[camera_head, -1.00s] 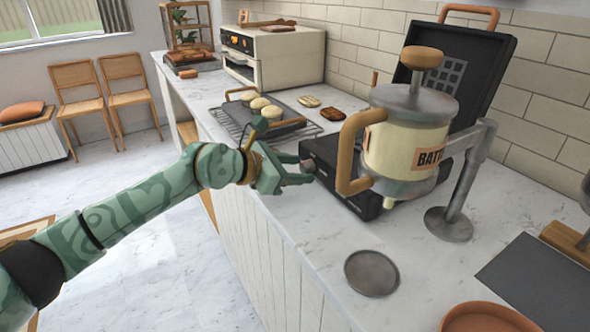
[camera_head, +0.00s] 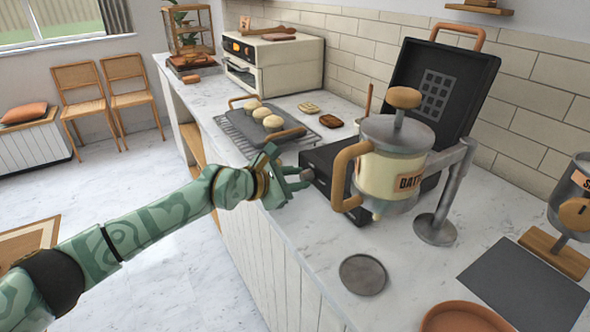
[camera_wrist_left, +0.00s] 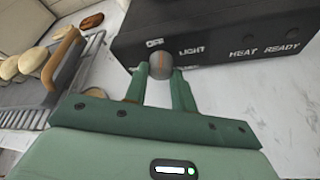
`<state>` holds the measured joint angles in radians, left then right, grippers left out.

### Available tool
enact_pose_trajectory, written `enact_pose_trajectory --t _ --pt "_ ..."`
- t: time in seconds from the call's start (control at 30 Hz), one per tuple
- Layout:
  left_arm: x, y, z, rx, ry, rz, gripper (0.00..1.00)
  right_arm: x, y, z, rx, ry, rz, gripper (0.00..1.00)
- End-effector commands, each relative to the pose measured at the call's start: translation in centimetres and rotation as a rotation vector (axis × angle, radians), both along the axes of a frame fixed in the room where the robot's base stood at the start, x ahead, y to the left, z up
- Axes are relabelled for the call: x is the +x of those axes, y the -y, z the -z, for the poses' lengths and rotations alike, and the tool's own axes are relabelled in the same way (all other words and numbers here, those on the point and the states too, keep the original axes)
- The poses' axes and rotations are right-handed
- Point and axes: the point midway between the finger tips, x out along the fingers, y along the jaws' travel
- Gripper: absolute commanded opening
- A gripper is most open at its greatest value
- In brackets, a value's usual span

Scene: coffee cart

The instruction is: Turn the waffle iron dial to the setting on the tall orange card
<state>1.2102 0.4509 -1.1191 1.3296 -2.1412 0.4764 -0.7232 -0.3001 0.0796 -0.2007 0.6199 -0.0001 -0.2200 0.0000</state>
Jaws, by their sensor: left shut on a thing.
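The black waffle iron (camera_head: 323,170) stands on the counter with its gridded lid (camera_head: 435,85) raised, partly hidden behind the batter dispenser (camera_head: 390,170). In the left wrist view its front panel (camera_wrist_left: 225,50) reads OFF, LIGHT, HEAT and READY. The round grey dial (camera_wrist_left: 160,66) has an orange mark that looks roughly upright, between OFF and LIGHT. My left gripper (camera_head: 298,178) is at the panel, its fingers (camera_wrist_left: 159,80) shut on the dial from both sides. A small orange card (camera_head: 245,23) stands on the oven, too small to read. My right gripper is out of view.
A rack with buns (camera_head: 265,135) lies left of the iron, near the cream oven (camera_head: 275,62). A round grey disc (camera_head: 362,274), a dark mat (camera_head: 525,283) and a terracotta dish (camera_head: 466,318) lie in front. Bare counter shows between them.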

Motion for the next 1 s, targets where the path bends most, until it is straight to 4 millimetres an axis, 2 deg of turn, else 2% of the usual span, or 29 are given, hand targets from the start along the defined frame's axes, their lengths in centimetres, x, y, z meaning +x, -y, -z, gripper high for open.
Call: enact_pose_trajectory --t 0.03,0.1,0.4,1.0 --pt "-0.2 0.1 -0.8 0.020 0.027 0.001 0.03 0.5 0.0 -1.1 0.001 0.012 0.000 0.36" --pt "-0.2 0.1 -0.7 0.050 0.069 0.001 0.03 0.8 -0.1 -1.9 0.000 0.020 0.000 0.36" --pt "-0.3 0.2 -0.2 0.148 0.202 0.001 0.03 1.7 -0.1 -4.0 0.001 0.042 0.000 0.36" --pt "-0.2 0.2 0.3 0.188 0.256 0.002 0.03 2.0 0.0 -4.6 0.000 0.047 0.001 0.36"
